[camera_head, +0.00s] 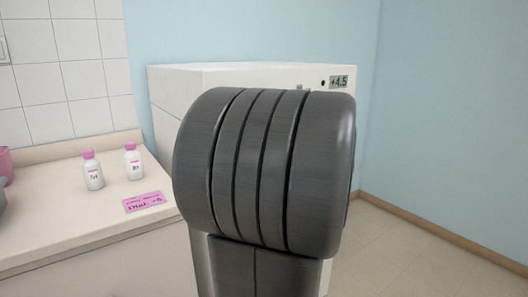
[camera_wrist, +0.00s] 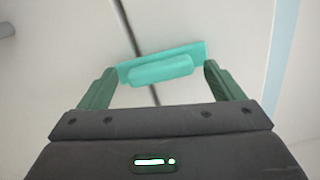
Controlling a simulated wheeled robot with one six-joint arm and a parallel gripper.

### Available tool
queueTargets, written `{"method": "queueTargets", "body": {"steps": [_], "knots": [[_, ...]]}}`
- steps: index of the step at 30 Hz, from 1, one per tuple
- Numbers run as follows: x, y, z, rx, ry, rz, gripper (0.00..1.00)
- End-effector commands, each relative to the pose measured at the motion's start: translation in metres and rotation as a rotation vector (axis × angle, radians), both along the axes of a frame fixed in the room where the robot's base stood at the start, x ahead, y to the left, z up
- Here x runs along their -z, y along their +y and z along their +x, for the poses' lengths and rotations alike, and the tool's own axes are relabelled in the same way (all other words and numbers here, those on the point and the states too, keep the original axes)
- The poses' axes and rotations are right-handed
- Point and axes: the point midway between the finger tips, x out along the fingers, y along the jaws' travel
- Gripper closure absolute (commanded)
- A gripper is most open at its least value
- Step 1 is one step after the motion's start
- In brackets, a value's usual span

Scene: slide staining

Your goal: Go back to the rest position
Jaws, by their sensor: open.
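My gripper (camera_wrist: 160,67) shows in the wrist view with its two green fingers spread apart, open. A teal handle-like bar (camera_wrist: 168,69) on a pale surface appears between and just beyond the fingertips. I cannot tell whether the fingers touch it. My gripper does not show in the head view, where a large dark grey part of my own arm fills the middle.
A white fridge-like cabinet (camera_head: 215,75) with a "+4.5" display stands behind my arm, largely hidden. At left, a counter (camera_head: 60,222) holds two white bottles with pink caps (camera_head: 93,172) (camera_head: 133,162) and a pink label (camera_head: 143,202). Floor (camera_head: 385,255) at right is clear.

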Motion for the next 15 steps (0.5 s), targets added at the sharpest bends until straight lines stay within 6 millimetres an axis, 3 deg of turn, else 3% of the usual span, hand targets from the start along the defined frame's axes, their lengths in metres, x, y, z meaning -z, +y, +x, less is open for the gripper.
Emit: {"method": "queueTargets", "body": {"steps": [15], "knots": [[-0.0045, -0.0006, -0.0003, 0.001, 0.192, 0.262, 0.13]]}}
